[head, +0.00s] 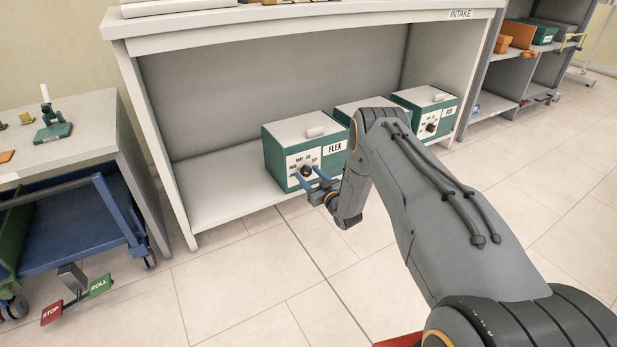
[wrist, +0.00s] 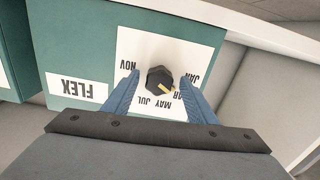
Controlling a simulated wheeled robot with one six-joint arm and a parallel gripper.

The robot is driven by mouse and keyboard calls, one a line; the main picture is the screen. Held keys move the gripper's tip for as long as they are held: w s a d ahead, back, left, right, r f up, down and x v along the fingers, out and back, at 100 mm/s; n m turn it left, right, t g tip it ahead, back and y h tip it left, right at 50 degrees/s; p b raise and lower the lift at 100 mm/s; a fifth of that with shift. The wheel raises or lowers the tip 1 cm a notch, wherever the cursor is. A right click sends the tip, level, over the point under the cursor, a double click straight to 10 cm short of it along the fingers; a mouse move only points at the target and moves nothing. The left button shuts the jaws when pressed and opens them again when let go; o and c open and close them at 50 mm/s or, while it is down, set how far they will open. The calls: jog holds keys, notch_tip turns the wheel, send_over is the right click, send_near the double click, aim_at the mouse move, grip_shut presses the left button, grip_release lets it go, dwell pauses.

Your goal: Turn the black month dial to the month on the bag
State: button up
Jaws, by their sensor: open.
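The black month dial (wrist: 158,77) is on the white month plate of the green FLEX box (head: 272,157). In the wrist view the plate appears upside down, with NOV, JAN, MAY and JUL readable and MAR partly covered. A yellow mark shows on the dial's side toward MAR and MAY; its exact month is unclear. My gripper (wrist: 160,80) is open, with one blue finger on each side of the dial; I cannot tell whether they touch it. In the head view my gripper (head: 312,184) is at the box front. No bag with a month is discernible.
The FLEX box stands on the lower shelf of the INTAKE bench (head: 230,190). A second box (head: 352,108) is partly behind my arm, and a third (head: 440,112) with its own dial stands farther right. A blue cart (head: 75,245) is at left. The floor in front is open.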

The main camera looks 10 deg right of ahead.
jog(key=c, duration=0.9)
jog(key=shift+a, duration=0.25)
jog(key=shift+c, duration=0.8)
jog(key=shift+d, duration=0.25)
jog(key=n+p, duration=0.1)
jog(key=n, duration=0.3)
jog(key=shift+p, duration=0.35)
jog(key=shift+n+p, duration=0.55)
jog(key=shift+n, duration=1.45)
